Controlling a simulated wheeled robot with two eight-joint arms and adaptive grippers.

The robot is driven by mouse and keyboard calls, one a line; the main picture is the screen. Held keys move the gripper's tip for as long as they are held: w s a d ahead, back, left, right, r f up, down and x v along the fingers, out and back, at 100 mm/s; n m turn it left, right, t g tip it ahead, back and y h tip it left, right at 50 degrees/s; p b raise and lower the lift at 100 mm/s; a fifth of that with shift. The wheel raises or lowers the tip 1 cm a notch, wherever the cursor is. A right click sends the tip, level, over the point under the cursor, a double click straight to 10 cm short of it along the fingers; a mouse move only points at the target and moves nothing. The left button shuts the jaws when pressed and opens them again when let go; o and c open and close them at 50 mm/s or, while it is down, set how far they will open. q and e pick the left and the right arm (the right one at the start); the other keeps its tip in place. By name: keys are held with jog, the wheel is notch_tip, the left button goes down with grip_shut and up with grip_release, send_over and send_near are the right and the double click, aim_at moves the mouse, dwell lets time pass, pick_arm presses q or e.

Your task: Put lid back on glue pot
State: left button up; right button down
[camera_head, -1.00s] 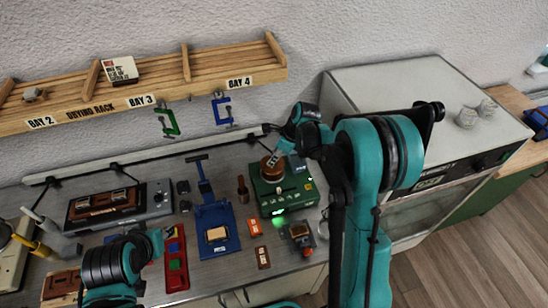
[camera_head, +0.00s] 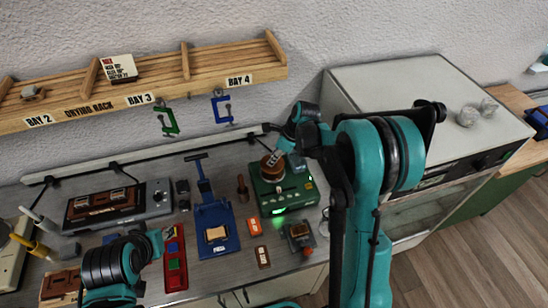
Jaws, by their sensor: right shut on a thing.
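The glue pot (camera_head: 271,174) is a brown round vessel set in a green heater unit (camera_head: 290,192) with a green light at its front. My right gripper (camera_head: 276,157) is over the pot from above and is shut on the lid, which is mostly hidden by the fingers. I cannot tell whether the lid touches the pot's rim. My left arm (camera_head: 118,266) is at the lower left; its gripper (camera_head: 158,243) is near the red tray, and its fingers are too small to read.
A blue press (camera_head: 214,225) stands left of the green unit, with a wooden-handled tool (camera_head: 242,187) between them. A small scale-like device (camera_head: 299,235) is at the right. The drying rack (camera_head: 140,90) is above on the wall.

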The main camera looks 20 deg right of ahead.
dwell(0.3)
jog(key=c, duration=0.8)
grip_release()
jog(key=shift+r, duration=0.15)
jog(key=shift+r+p, duration=2.25)
jog(key=shift+r, duration=1.1)
grip_shut()
jog(key=shift+f, duration=0.2)
